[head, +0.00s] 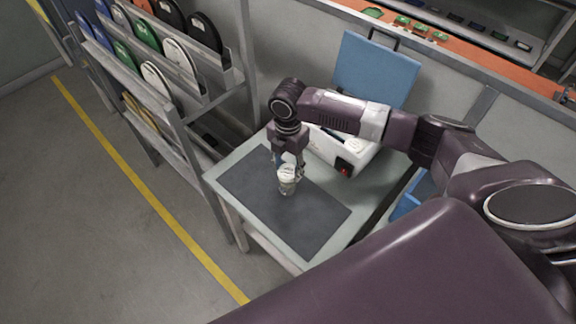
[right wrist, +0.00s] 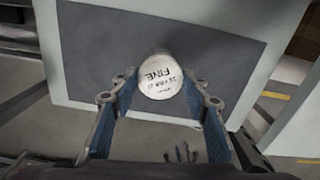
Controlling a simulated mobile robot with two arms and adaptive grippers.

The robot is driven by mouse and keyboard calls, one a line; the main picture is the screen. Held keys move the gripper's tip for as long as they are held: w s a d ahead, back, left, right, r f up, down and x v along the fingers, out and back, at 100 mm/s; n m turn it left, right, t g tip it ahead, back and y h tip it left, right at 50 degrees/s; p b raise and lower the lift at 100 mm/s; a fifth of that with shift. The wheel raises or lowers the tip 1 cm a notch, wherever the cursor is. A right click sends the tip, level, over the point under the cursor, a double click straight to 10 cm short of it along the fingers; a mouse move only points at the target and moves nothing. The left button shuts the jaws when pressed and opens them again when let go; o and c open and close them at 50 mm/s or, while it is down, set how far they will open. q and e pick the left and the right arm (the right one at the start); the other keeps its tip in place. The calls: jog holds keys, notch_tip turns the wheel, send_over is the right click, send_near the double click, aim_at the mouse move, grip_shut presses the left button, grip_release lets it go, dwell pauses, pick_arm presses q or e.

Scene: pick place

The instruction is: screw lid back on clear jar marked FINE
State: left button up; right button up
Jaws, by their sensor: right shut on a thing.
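The clear jar (head: 286,187) stands upright on the dark mat, with the white lid (head: 288,171) at its top. In the right wrist view the round white lid (right wrist: 160,77) faces me, with FINE and smaller lettering printed on it; it hides the jar below. My right gripper (head: 287,168) points down over the jar, its two fingers on either side of the lid and shut on it. I cannot tell whether the lid's thread is engaged. My left gripper is out of view.
The dark mat (head: 254,192) lies on a pale table (head: 222,182). A white device (head: 345,156) with a red switch and a blue panel (head: 374,70) stand behind. A rack of coloured discs (head: 150,50) is to the left. The mat's front part is clear.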

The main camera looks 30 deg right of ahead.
jog(key=shift+f, duration=0.25)
jog(key=shift+p, duration=0.4)
jog(key=shift+f, duration=0.15)
dwell(0.9)
jog(key=shift+p, duration=0.55)
jog(key=shift+f, duration=0.55)
dwell(1.3)
jog(key=shift+r+m+p, duration=0.15)
jog(key=shift+m+p, duration=0.25)
jog(key=shift+p, duration=0.1)
jog(key=m+p, duration=0.2)
jog(key=shift+m, duration=0.6)
